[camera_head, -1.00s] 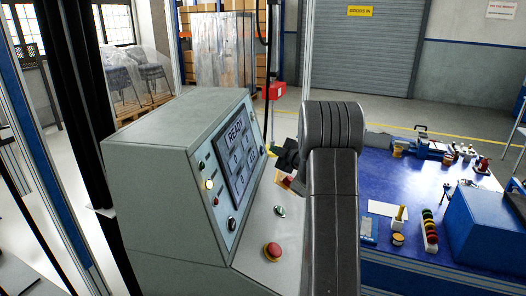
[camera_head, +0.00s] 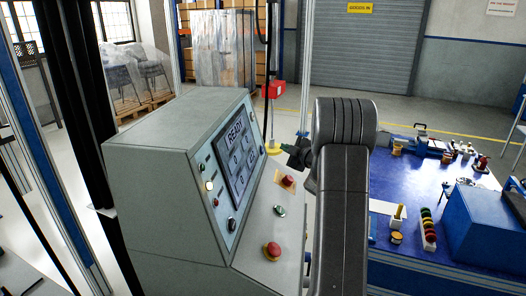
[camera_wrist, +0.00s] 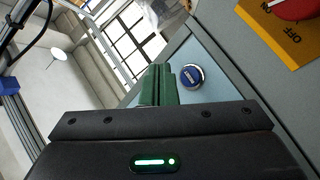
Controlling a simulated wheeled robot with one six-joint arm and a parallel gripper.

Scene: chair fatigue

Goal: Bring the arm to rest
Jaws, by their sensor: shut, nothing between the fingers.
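My gripper (camera_head: 290,150) shows beside my dark arm in the head view, in front of the sloped panel of the grey control console (camera_head: 165,160). In the wrist view its green fingers (camera_wrist: 157,85) are together with nothing between them. A blue round button (camera_wrist: 191,76) on the console lies just right of the fingertips, apart from them as far as I can tell. A red knob on a yellow plate (camera_head: 288,181) sits on the panel just below my gripper; it also shows in the wrist view (camera_wrist: 292,8). My arm hides part of the gripper in the head view.
The console screen (camera_head: 237,160) reads READY. A red mushroom button (camera_head: 272,251) and a green button (camera_head: 280,210) are on the panel. A blue workbench (camera_head: 420,187) with tools, small parts and a blue box (camera_head: 487,225) stands to the right. Open floor lies behind.

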